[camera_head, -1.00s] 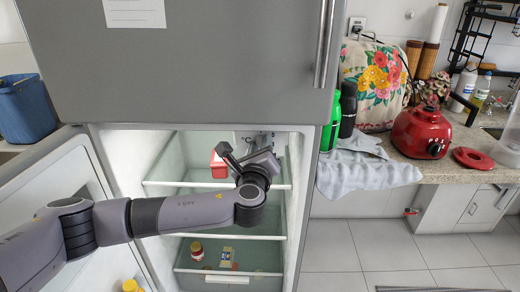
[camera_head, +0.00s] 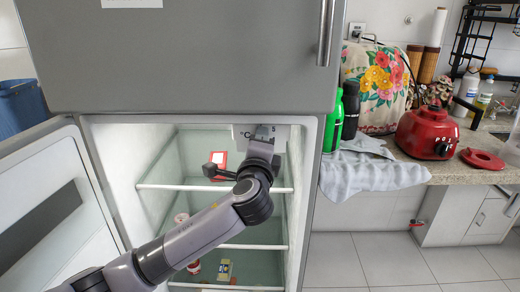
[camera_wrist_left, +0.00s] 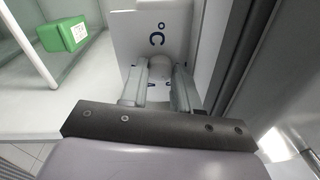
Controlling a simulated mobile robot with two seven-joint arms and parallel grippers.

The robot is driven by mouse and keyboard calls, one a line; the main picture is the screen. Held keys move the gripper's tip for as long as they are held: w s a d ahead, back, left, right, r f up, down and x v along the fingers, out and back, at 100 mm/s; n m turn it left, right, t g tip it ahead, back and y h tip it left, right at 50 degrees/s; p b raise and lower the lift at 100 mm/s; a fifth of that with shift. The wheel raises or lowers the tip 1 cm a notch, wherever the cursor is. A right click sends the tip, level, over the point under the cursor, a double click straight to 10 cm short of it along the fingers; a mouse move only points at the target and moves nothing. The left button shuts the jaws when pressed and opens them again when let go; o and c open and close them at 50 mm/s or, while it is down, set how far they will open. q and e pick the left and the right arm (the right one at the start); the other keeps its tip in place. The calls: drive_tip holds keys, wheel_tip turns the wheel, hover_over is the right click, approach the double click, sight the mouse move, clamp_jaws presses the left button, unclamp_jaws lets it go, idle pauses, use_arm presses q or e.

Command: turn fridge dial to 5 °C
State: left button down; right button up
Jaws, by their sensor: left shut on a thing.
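The fridge dial (camera_wrist_left: 159,66) is a pale round knob on a white panel (camera_wrist_left: 122,37) marked °C in the left wrist view. My left gripper (camera_wrist_left: 159,84) is shut on the dial, one finger on each side of it. In the head view the panel (camera_head: 241,133) is at the top of the open fridge compartment. My left gripper (camera_head: 264,132) is up against it there and hides the dial. Small dark marks show near the fingers, but I cannot read the dial's setting. My right gripper is in neither view.
The fridge door (camera_head: 55,205) stands open at the left. A red box (camera_head: 219,160) is on the upper shelf; jars are lower down. A green box (camera_wrist_left: 65,32) shows in the wrist view. The counter (camera_head: 455,172) at the right holds a red appliance (camera_head: 428,132).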

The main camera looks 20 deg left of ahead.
use_arm(q)
drive_tip(key=shift+f+n+b, duration=0.15)
drive_tip(key=shift+n+b, duration=0.2)
drive_tip(key=shift+n, duration=0.25)
drive_tip(key=c, duration=0.9)
unclamp_jaws()
drive_tip(key=shift+o, duration=0.4)
